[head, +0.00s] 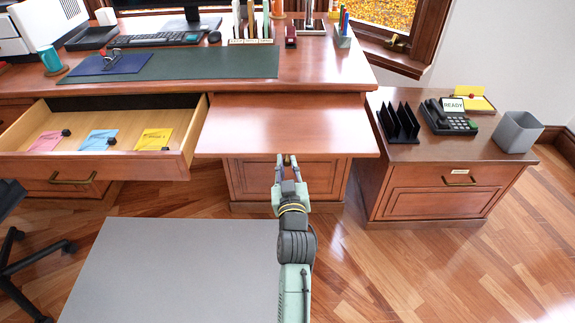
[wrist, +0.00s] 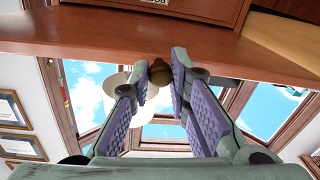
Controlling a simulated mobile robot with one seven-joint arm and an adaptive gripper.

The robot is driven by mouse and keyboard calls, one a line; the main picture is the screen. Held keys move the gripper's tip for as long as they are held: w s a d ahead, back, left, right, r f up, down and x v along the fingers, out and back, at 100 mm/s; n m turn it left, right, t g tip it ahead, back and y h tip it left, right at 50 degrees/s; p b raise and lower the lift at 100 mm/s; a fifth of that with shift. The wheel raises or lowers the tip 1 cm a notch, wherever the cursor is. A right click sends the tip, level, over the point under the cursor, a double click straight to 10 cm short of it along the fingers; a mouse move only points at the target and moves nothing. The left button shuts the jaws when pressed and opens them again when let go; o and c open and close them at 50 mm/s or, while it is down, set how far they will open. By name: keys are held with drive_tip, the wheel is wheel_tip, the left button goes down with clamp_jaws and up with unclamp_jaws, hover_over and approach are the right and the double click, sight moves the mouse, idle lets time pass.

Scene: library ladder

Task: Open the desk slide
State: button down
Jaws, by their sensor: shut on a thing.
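The desk slide (head: 285,125) is a flat reddish-brown wooden board. It sticks out from under the desktop, well past the desk's front edge, level and bare. My gripper (head: 287,159) is at the middle of the slide's front edge. The slide (wrist: 120,38) spans the top of that view.
An open drawer (head: 190,162) with coloured cards stands left of the slide. A low cabinet (head: 440,195) with a phone and a bin is to the right. A grey flat surface (head: 170,270) lies in front of the desk. Wooden floor (head: 400,280) is clear at the right front.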

drive_tip(key=c, duration=1.5)
unclamp_jaws()
wheel_tip(320, 180, up, 10)
